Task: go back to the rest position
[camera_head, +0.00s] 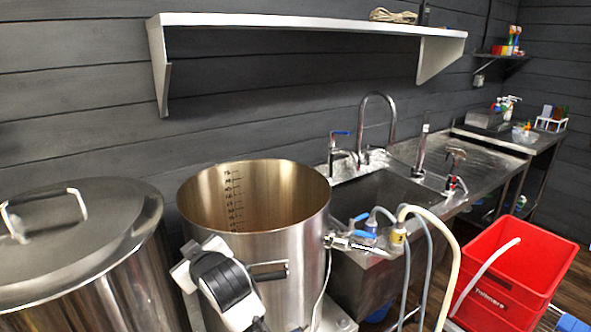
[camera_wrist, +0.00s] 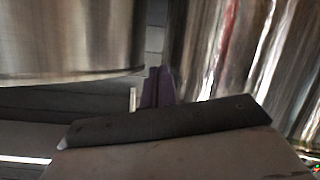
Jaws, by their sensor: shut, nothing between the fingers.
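My gripper (camera_wrist: 157,88) shows in the wrist view as dark narrow fingers beyond a dark bar, shut and empty. Two shiny metal surfaces stand beyond it, one at upper left and one at right. In the head view a white and black part of my arm (camera_head: 224,284) is low in front of the open steel kettle (camera_head: 255,240). The fingers cannot be made out there. The kettle has a level scale inside and no lid.
A lidded steel pot (camera_head: 90,245) stands at left. A steel sink (camera_head: 385,205) with taps and hoses is right of the kettle. A red crate (camera_head: 510,262) stands at right. A wall shelf (camera_head: 300,22) hangs above. Some floor shows at far right.

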